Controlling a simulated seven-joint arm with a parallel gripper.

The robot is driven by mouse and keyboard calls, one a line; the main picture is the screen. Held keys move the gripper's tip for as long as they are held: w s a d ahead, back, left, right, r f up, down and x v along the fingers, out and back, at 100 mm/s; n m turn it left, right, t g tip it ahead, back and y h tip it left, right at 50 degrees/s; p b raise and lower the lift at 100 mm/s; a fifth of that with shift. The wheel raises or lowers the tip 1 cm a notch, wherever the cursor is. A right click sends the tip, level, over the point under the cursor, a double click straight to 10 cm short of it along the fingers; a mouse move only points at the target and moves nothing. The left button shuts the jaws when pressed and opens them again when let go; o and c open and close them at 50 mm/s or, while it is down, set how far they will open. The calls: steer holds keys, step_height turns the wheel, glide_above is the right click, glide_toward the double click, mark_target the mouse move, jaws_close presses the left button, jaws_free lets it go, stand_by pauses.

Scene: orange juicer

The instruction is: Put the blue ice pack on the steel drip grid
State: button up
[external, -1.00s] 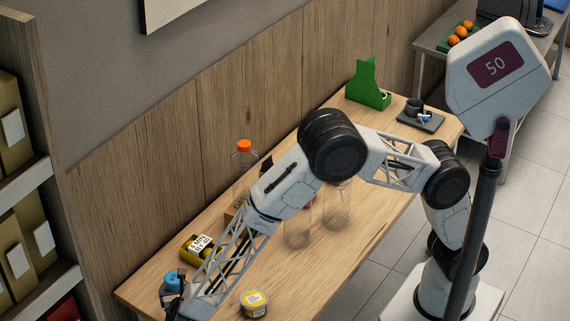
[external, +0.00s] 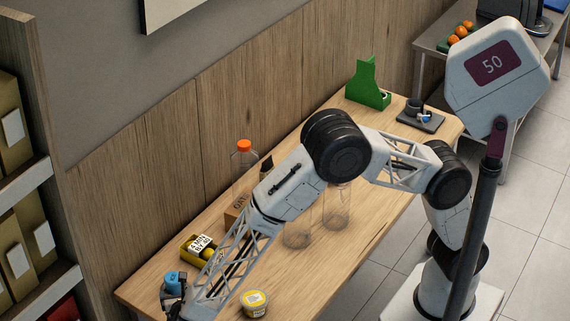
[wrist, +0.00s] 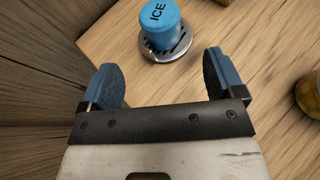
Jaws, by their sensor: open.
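The blue ice pack (wrist: 158,28), a cylinder marked "ICE", is at the top of the wrist view. It appears to stand on the round steel drip grid (wrist: 181,48), whose slotted rim shows around its near side. In the external view the ice pack (external: 174,279) is at the near left end of the table, partly behind my gripper. My gripper (wrist: 160,62) is open with blue pads, empty between its fingers. In the wrist view the ice pack lies beyond the fingertips, apart from them. Contact between pack and grid is hard to confirm.
A yellow-lidded tub (external: 254,302) stands right of my forearm. A yellow box (external: 199,247) lies behind the ice pack. An orange-capped bottle (external: 244,160) and clear glass vessels (external: 336,213) stand farther along. A green stand (external: 367,88) is at the far end.

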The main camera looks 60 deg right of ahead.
steer(key=s+d+r+m+g, duration=0.1)
steer(key=d+r+m+g, duration=0.25)
steer(key=d+r, duration=0.55)
steer(key=s+d+r+m+g+y, duration=0.15)
steer(key=d+r+m, duration=0.35)
steer(key=d, duration=0.9)
steer(key=s+d+r+m+g, duration=0.25)
steer(key=d+r+m, duration=0.35)
steer(key=d, duration=0.5)
steer(key=s+d+r+m+g+y, duration=0.25)
steer(key=s+d+r+m, duration=0.35)
steer(key=s+d, duration=0.6)
steer(key=s+d+r+m+t+y, duration=0.1)
steer(key=s+d+m+y, duration=0.1)
steer(key=s, duration=0.5)
steer(key=s+d+r+m+t+y, duration=0.1)
steer(key=s+d+r+m+y, duration=0.1)
steer(key=s+d+m, duration=0.3)
steer(key=s+d, duration=0.1)
steer(key=s, duration=0.2)
steer(key=shift+d+y, duration=0.3)
